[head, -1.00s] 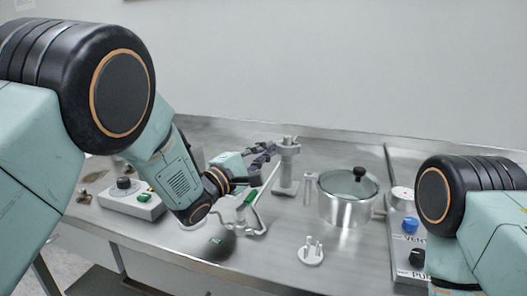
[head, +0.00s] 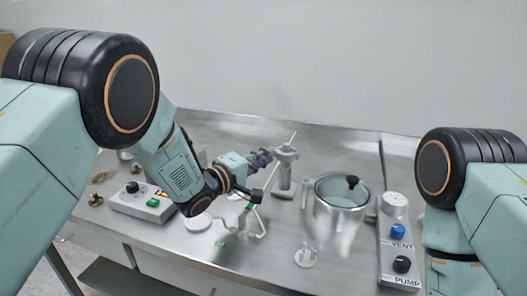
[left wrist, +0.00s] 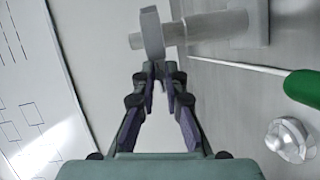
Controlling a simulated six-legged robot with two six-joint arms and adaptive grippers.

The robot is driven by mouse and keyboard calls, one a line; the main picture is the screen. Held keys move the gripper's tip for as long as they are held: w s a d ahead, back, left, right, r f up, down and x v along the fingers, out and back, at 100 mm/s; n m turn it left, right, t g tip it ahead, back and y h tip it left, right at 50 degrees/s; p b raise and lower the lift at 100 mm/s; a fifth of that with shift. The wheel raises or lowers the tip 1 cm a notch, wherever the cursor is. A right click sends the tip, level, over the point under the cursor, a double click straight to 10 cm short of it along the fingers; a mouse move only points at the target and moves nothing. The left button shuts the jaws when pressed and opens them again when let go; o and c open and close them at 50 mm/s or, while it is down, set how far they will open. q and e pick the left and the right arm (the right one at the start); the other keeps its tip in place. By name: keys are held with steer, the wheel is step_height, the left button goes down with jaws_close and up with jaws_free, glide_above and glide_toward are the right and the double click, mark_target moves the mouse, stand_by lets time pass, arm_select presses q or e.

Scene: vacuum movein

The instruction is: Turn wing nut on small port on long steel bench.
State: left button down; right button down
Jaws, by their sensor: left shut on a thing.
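A grey steel post (head: 284,172) stands on the long steel bench (head: 345,160), with a short horizontal port near its top. In the left wrist view the port (left wrist: 205,26) is a pale grey cylinder, and the flat wing nut (left wrist: 152,34) crosses its end. My left gripper (left wrist: 160,72) is shut on the lower end of the wing nut. In the head view my left gripper (head: 266,157) reaches the post from the left, and its fingers partly hide the nut. A thin pale piece slants up from the post top. My right gripper is out of view; only its arm shows.
A steel pot (head: 340,205) with a glass lid stands right of the post. A panel (head: 395,240) with VENT and PUMP knobs is farther right. A pegged disc (head: 306,257) lies in front. A green-handled thing (left wrist: 303,88) lies near the gripper. A control box (head: 140,202) is left.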

arm_select(q)
steer(key=c, duration=1.2)
jaws_free()
steer(key=shift+w, duration=0.1)
steer(key=f+v, duration=0.1)
steer(key=v, duration=1.1)
steer(key=shift+r, duration=0.45)
